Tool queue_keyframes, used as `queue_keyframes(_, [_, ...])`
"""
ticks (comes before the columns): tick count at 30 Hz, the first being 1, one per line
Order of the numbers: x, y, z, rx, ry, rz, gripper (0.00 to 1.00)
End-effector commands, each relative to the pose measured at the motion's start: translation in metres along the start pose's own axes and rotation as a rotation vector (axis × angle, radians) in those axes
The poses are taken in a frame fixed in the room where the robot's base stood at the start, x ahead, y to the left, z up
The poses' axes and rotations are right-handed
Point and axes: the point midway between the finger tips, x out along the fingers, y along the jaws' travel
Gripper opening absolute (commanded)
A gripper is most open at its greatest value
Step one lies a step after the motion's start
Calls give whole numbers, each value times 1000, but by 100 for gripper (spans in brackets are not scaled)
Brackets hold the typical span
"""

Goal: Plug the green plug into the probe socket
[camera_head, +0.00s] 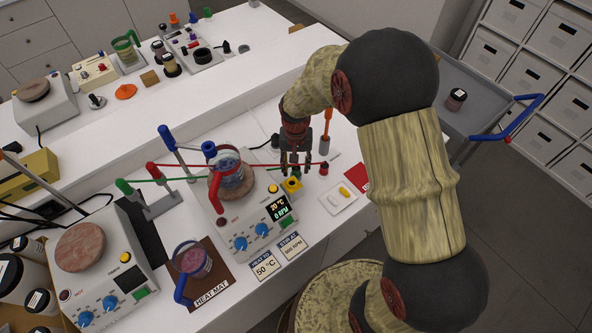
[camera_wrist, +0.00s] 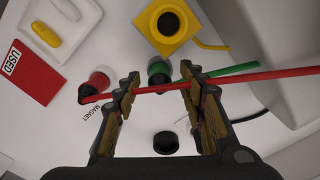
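My gripper (camera_head: 296,165) is open above the white bench, right of the near hotplate. In the wrist view its fingers (camera_wrist: 159,78) stand apart. A small round green piece with dark parts, likely the green plug (camera_wrist: 160,70), shows between the fingertips, not visibly gripped. In the head view the gripper hides it. A yellow square block with a round dark opening (camera_wrist: 168,22) lies just beyond; it also shows in the head view (camera_head: 292,185). I cannot tell whether this is the probe socket. A thin red rod (camera_wrist: 270,76) crosses the finger area; a green rod (camera_wrist: 232,70) runs beside it.
A red-and-white piece (camera_wrist: 98,82) stands by the MAGNET label. The hotplate (camera_head: 245,240) with a beaker (camera_head: 231,178) stands left of the gripper. Red and green stand arms (camera_head: 180,165) reach toward the beaker. A dark round piece (camera_wrist: 166,142) is near.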

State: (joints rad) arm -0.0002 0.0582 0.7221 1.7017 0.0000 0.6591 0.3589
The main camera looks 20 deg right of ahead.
Motion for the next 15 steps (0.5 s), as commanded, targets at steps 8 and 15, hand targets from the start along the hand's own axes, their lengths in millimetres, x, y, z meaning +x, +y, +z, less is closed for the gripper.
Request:
queue_keyframes(8, [0,0,0,0,0,0,23])
queue_keyframes(15, [0,0,0,0,0,0,10])
